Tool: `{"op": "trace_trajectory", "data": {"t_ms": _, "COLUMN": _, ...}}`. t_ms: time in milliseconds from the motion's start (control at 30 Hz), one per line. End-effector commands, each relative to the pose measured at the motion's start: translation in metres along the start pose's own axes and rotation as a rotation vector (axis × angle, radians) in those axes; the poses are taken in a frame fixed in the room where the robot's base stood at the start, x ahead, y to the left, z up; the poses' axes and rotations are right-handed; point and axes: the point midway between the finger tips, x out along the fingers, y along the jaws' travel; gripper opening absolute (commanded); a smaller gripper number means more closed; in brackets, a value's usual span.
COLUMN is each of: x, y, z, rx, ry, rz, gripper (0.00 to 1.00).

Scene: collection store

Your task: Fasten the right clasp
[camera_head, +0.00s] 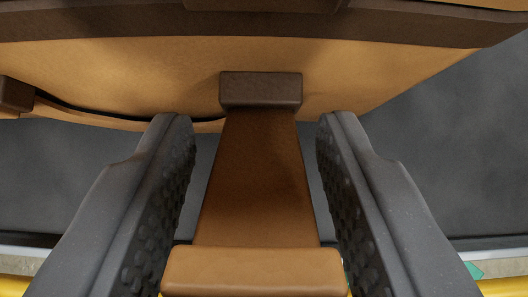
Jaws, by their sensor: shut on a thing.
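A tan case (400,75) with dark brown trim spans the top of the view. A brown strap (258,180), which looks like the right clasp, runs from a dark brown block (261,92) on the case's front down towards me. It ends in a wider, lighter brown bar (254,272) at the bottom. My gripper (257,125) has one dark, studded finger on each side of the strap. It is shut on the clasp at the wide end bar, while gaps show between the fingers and the narrower strap above. The lower finger contact is partly hidden.
Another dark brown block (14,95) sits on the case at the left edge. A dark grey surface (455,160) lies beyond the fingers on both sides and looks clear. A pale edge and yellow strip (505,288) run along the bottom, with a small green patch (474,270).

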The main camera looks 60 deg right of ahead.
Motion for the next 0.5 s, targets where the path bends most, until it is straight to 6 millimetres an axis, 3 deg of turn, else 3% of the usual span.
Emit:
{"op": "trace_trajectory", "data": {"t_ms": 400, "x": 0.009, "y": 0.014, "z": -0.010, "rx": 0.022, "ry": -0.004, "rz": 0.022, "gripper": 0.00}}
{"op": "trace_trajectory", "data": {"t_ms": 433, "x": 0.010, "y": 0.014, "z": -0.010, "rx": 0.022, "ry": -0.004, "rz": 0.023, "gripper": 0.44}}
{"op": "trace_trajectory", "data": {"t_ms": 500, "x": 0.010, "y": 0.015, "z": -0.011, "rx": 0.023, "ry": -0.004, "rz": 0.024, "gripper": 0.45}}
